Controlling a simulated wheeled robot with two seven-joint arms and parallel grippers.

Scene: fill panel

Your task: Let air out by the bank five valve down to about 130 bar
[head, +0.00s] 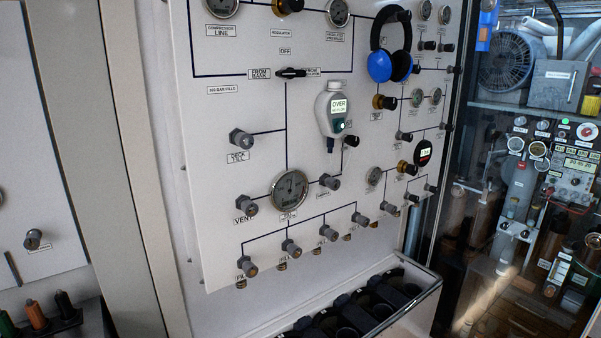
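The white fill panel (215,110) faces me with black flow lines, gauges and valve knobs. On its right side are small gauges (417,97) and several small dark knobs (404,136); their labels are too small to read, so I cannot tell which is the bank five valve. A large gauge (290,190) sits low in the middle; its reading is not legible. A grey VENT knob (246,206) is left of it. A black selector lever (291,73) points sideways between two labels. Neither of my grippers is in view.
A black round display (423,153) is at right. Below is a rack (426,277) with dark round holders. Glass and machinery (512,60) stand at right.

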